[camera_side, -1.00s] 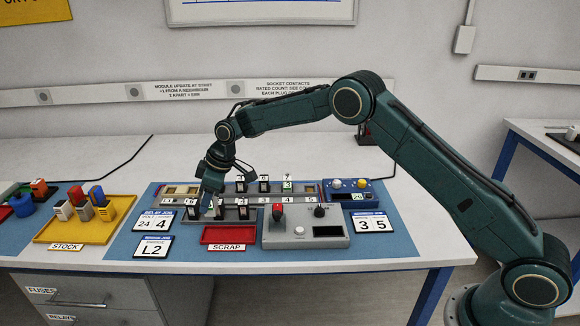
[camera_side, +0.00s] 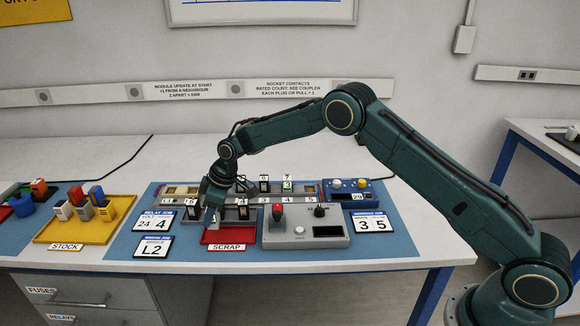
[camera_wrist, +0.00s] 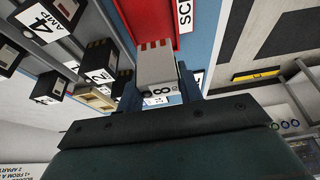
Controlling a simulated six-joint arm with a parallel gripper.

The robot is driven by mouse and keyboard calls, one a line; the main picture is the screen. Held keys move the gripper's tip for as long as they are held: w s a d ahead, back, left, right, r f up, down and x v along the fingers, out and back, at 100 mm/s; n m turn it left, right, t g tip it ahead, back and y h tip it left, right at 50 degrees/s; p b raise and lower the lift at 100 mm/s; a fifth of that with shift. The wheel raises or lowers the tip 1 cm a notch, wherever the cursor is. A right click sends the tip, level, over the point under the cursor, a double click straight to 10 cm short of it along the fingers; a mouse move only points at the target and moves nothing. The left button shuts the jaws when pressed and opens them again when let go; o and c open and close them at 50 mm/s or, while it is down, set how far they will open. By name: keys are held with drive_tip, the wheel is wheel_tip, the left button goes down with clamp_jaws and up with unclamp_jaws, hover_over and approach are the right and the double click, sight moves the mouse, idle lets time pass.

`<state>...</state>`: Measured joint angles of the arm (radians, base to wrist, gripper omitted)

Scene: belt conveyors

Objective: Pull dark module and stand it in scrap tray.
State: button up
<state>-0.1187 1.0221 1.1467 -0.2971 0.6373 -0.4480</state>
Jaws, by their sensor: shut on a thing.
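My gripper (camera_side: 211,217) is shut on a pale grey module (camera_wrist: 155,68) with reddish contacts at one end and a white label that seems to read 8. In the side view the gripper is at the front of the module rack, by the left end of the red scrap tray (camera_side: 230,235), and the held module is mostly hidden. The tray also shows as a red strip (camera_wrist: 147,17) beyond the module in the wrist view. I cannot tell the module's exact height over the bench. The visible part of the tray is empty.
Black modules with white labels (camera_side: 264,185) stand in the rack behind. A grey control box (camera_side: 305,232) with a red knob is right of the tray. A yellow stock tray (camera_side: 85,231) with several modules is at left. Label cards (camera_side: 154,246) lie left of the tray.

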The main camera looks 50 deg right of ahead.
sight(212, 223)
drive_tip(key=shift+f, duration=1.5)
drive_tip(key=shift+f, duration=0.4)
idle(0.9)
drive_tip(key=o, duration=1.5)
drive_tip(key=shift+o, duration=0.2)
drive_tip(key=shift+r, duration=0.15)
drive_tip(key=shift+r, duration=3.6)
